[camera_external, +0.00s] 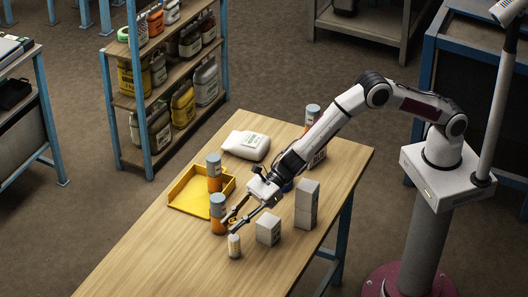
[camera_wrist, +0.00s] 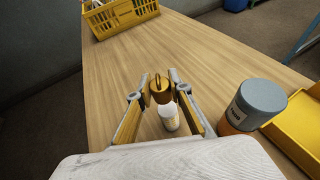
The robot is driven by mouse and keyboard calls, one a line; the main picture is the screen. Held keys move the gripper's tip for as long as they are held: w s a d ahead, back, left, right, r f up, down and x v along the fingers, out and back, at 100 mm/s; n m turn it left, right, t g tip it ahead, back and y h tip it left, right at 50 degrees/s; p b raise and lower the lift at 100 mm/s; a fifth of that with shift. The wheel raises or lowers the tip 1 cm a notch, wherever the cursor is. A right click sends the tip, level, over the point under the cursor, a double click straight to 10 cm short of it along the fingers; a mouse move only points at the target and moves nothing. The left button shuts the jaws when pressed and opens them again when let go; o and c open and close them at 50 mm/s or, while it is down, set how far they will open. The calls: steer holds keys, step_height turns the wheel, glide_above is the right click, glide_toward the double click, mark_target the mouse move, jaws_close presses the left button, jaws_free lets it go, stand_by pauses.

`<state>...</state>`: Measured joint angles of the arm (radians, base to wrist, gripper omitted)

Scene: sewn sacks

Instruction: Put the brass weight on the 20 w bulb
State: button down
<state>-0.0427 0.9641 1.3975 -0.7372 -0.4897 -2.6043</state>
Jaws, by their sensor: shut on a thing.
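My gripper (camera_wrist: 158,88) is shut on the brass weight (camera_wrist: 160,93), a small golden piece with a loop or knob on top. In the external view my gripper (camera_external: 231,226) is low over the near part of the table, and the weight is hard to make out there. I cannot tell whether weight and bulb touch. The bulb's wattage is unreadable.
An orange can with a grey top (camera_external: 217,213) stands close by my gripper; another (camera_external: 214,180) is at the yellow tray (camera_external: 185,208). Pale boxes (camera_external: 268,230) (camera_external: 306,204) stand to the right. A white sack (camera_external: 245,145) lies behind. The table's near left is clear.

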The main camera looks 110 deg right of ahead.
mark_target(234, 237)
steer(key=shift+f, duration=1.8)
steer(key=shift+f, duration=0.15)
steer(key=c, duration=1.8)
jaws_free()
steer(key=shift+c, duration=0.2)
steer(key=shift+s, duration=0.1)
steer(key=v, duration=0.7)
steer(key=shift+d, duration=0.15)
steer(key=shift+s, duration=0.15)
steer(key=shift+r, duration=0.3)
